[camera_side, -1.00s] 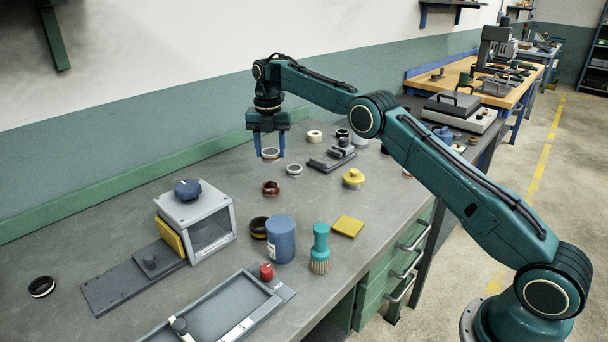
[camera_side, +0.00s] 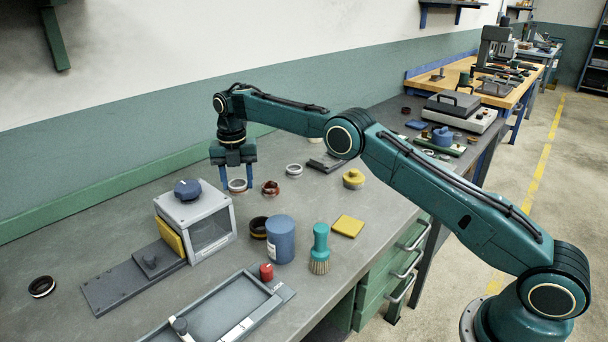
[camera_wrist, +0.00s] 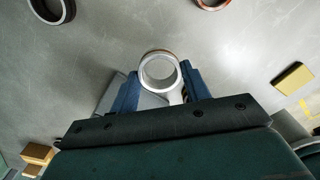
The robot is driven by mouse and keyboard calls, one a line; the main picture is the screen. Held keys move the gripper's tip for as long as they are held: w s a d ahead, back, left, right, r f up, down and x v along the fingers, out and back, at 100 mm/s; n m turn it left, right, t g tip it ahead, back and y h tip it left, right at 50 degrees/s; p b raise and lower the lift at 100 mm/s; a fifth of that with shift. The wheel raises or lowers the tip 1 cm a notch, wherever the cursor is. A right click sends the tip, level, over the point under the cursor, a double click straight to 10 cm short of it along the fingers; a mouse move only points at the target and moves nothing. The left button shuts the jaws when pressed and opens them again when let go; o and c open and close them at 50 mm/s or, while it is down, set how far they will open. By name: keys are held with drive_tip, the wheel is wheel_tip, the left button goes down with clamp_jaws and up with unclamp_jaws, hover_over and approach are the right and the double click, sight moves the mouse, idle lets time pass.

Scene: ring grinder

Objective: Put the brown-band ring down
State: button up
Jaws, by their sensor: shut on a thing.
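The ring in my gripper (camera_side: 237,183) is pale grey with a thin brown band along its edge, taken to be the brown-band ring (camera_side: 237,189). In the side view it hangs between the two blue fingertips, left of a red-brown ring (camera_side: 270,192). The wrist view shows the ring (camera_wrist: 160,88) between the fingers, its opening facing the camera and the brown line along its far edge. My gripper is shut on it. I cannot tell whether the ring touches the bench top.
A grey box with a blue knob (camera_side: 188,189) stands in front of the gripper. A pale ring (camera_side: 294,170) lies to the right. A dark ring (camera_side: 258,228) and a blue cylinder (camera_side: 280,240) stand nearer.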

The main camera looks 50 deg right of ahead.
sight(241, 209)
drive_tip(key=shift+f, duration=2.75)
drive_tip(key=shift+f, duration=0.15)
drive_tip(key=o, duration=1)
drive_tip(key=shift+o, duration=0.2)
wheel_tip(241, 209, up, 8)
